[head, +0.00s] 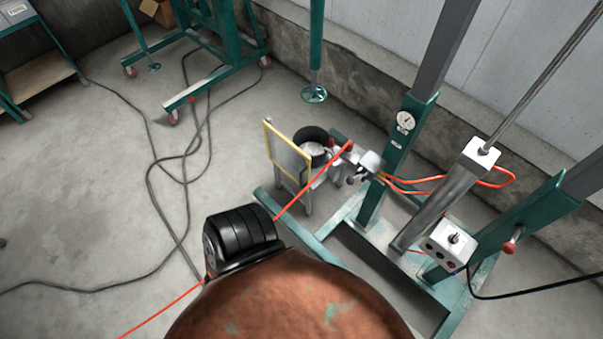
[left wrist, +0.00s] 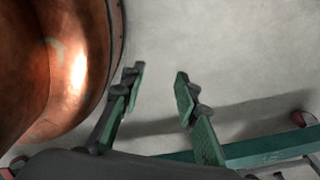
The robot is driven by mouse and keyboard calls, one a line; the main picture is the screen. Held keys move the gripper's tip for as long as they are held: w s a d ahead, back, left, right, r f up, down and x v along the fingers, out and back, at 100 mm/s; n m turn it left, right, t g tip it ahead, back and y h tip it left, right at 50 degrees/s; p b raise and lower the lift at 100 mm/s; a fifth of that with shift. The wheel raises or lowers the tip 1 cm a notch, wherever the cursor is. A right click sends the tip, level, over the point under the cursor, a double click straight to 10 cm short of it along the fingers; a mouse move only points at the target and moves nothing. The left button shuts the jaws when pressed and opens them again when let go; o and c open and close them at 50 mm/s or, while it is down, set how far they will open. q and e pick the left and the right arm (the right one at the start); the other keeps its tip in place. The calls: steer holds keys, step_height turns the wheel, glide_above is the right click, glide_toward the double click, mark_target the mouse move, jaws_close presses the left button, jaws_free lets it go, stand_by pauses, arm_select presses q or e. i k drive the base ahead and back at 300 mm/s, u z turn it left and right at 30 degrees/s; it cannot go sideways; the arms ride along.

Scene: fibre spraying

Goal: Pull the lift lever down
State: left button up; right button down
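A short lever with a red knob (head: 509,247) sticks out from the lower part of the right green post (head: 530,225) in the head view. It looks most like the lift lever, though no label shows. Beside it, a white control box (head: 450,243) carries a small dark knob and buttons. My left gripper (left wrist: 160,76) is open and empty in the left wrist view, its two green-padded fingers apart above bare floor. Neither gripper shows in the head view, and the lever does not clearly show in the left wrist view.
A green base frame (head: 325,228) lies on the floor around the posts. A yellow-edged panel (head: 287,151) and a dark bucket (head: 314,140) stand behind. Black cables (head: 160,160) lie on the open floor at left.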

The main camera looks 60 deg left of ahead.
mark_target(349, 180)
steer(key=u, duration=1.5)
steer(key=k, duration=0.65)
steer(key=z, duration=0.45)
steer(key=i, duration=1.1)
steer(key=u, duration=0.3)
